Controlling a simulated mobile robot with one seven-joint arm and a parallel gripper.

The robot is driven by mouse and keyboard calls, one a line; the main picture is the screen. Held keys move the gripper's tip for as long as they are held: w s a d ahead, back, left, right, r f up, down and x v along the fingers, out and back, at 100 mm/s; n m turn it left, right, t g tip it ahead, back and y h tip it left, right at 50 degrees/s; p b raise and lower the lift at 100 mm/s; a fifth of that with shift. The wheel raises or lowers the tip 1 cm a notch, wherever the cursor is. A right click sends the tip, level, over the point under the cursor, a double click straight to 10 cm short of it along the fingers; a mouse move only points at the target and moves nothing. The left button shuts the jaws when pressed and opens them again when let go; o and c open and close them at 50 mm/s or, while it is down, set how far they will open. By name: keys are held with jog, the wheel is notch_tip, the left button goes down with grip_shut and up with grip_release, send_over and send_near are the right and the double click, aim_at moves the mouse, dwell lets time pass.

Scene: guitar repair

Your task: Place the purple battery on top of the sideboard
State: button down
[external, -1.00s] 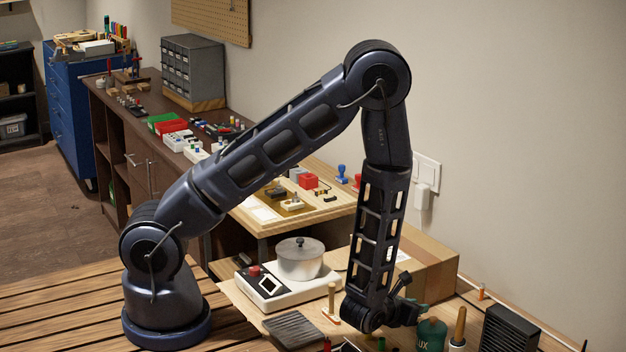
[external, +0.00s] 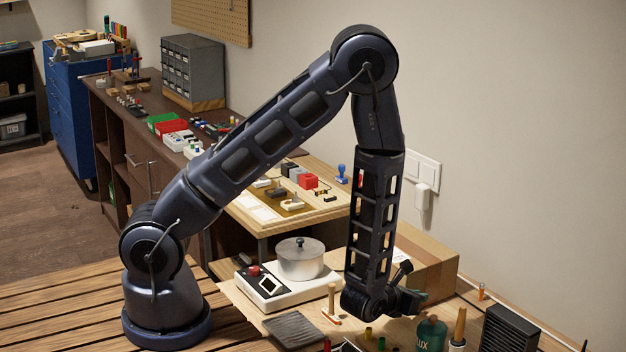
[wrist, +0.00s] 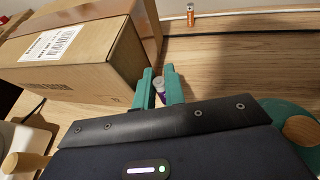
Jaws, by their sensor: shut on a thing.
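The purple battery (wrist: 160,88) shows as a small purple and white piece between the teal fingers of my gripper (wrist: 159,78) in the wrist view. My gripper is shut on it, and the fingers hide much of it. In the external view my gripper (external: 416,297) is low over the light wooden workbench, beside the cardboard box; the battery cannot be made out there. The dark brown sideboard (external: 137,147) stands along the wall at the back left, well away from my gripper.
The cardboard box (external: 425,262) is close to my gripper and shows in the wrist view (wrist: 75,60). Bins and small parts crowd the sideboard top.

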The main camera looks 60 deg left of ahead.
notch_tip(320, 180, up, 17)
jog(key=w+a+f+y, duration=0.1)
jog(key=w+a, duration=1.5)
jog(key=a, duration=0.1)
jog(key=shift+w+f+n, duration=0.3)
jog(key=shift+w+n, duration=0.05)
jog(key=shift+n, duration=0.05)
